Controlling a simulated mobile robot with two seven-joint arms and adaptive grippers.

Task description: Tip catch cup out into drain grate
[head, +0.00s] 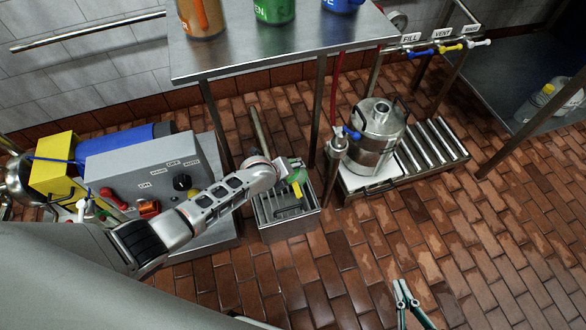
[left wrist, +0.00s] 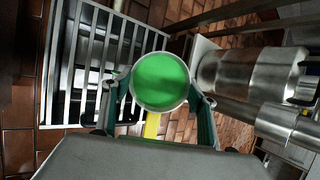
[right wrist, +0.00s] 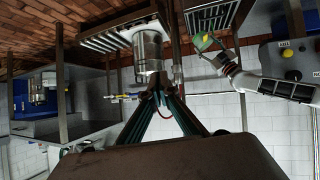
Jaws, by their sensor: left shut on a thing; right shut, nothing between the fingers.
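The catch cup shows in the left wrist view (left wrist: 160,82) as a round metal rim filled with bright green, its mouth toward that camera. My left gripper (head: 292,178) is shut on it, with fingers on both sides in the left wrist view. The drain grate (head: 290,229) is a barred metal box on the floor. In the head view the cup's green (head: 297,165) and a yellow strip (head: 296,189) lie over the grate's back right part. Whether the cup is tilted is unclear. My right gripper (head: 402,288) is shut and empty, apart from the grate.
A grey control box (head: 135,172) stands left of the grate. A metal keg (head: 378,135) stands to the right, beside a roller rack (head: 432,145). A metal table (head: 290,50) with coloured containers is behind. The brick floor in front is clear.

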